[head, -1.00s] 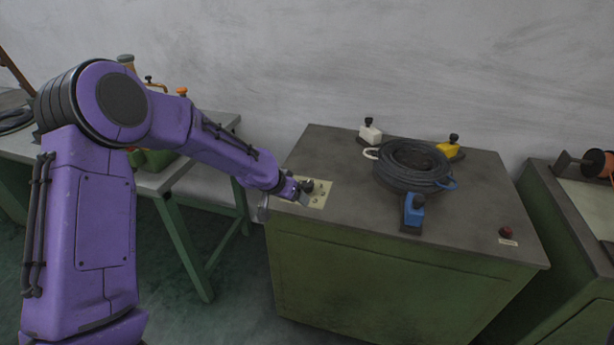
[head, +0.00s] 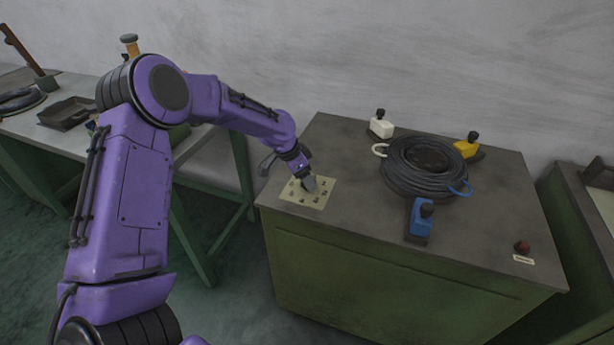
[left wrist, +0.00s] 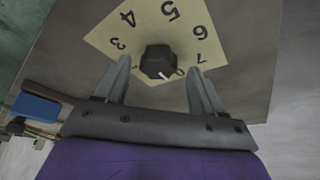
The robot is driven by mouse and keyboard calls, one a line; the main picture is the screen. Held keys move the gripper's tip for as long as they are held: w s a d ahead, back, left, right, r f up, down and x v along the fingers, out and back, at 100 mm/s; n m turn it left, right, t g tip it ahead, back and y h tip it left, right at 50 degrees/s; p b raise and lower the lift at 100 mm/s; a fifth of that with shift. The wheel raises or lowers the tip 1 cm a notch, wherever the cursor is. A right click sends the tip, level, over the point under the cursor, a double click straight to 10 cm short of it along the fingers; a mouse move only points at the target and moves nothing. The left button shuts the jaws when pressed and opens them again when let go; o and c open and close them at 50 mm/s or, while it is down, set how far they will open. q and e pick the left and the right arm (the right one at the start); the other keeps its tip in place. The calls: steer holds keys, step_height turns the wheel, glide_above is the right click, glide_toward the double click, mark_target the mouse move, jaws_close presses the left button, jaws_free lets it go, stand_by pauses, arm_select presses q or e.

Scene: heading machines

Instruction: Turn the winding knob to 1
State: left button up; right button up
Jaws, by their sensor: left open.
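The winding knob (left wrist: 158,62) is a small black knob on a cream dial plate (left wrist: 110,38) with printed numbers. In the left wrist view I can read 3, 4, 5, 6 and 7. The knob's white mark points down and slightly right, toward a partly hidden number. My left gripper (left wrist: 158,72) is open, with one finger on each side of the knob and no clear contact. In the head view the gripper (head: 306,180) is over the plate (head: 318,201) and hides the knob. My right gripper is not in view.
The plate lies at the left of a green cabinet's top (head: 350,150). To its right are a dark cable coil (head: 425,185), white (head: 381,127), yellow (head: 467,146) and blue (head: 419,222) clamp-like blocks, and a red button (head: 522,247). A tray (head: 68,113) sits on the left table.

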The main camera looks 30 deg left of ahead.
arm_select(q)
steer(key=shift+w+d+f, duration=0.2)
steer(key=shift+f, duration=0.3)
steer(key=shift+r, duration=0.1)
steer(key=c, duration=1.1)
steer(key=shift+o, duration=0.2)
steer(key=shift+m, duration=0.3)
steer(key=m+g+h, duration=0.1)
steer(key=m, duration=0.2)
steer(key=shift+a+m, duration=0.1)
steer(key=shift+m, duration=0.2)
steer(key=shift+w+m+g+h+b, duration=0.15)
steer(key=shift+m+g+h, duration=0.2)
steer(key=shift+m, duration=0.8)
steer(key=shift+m+g+h+b, duration=0.15)
steer(key=shift+m+g, duration=0.3)
steer(key=shift+m, duration=0.7)
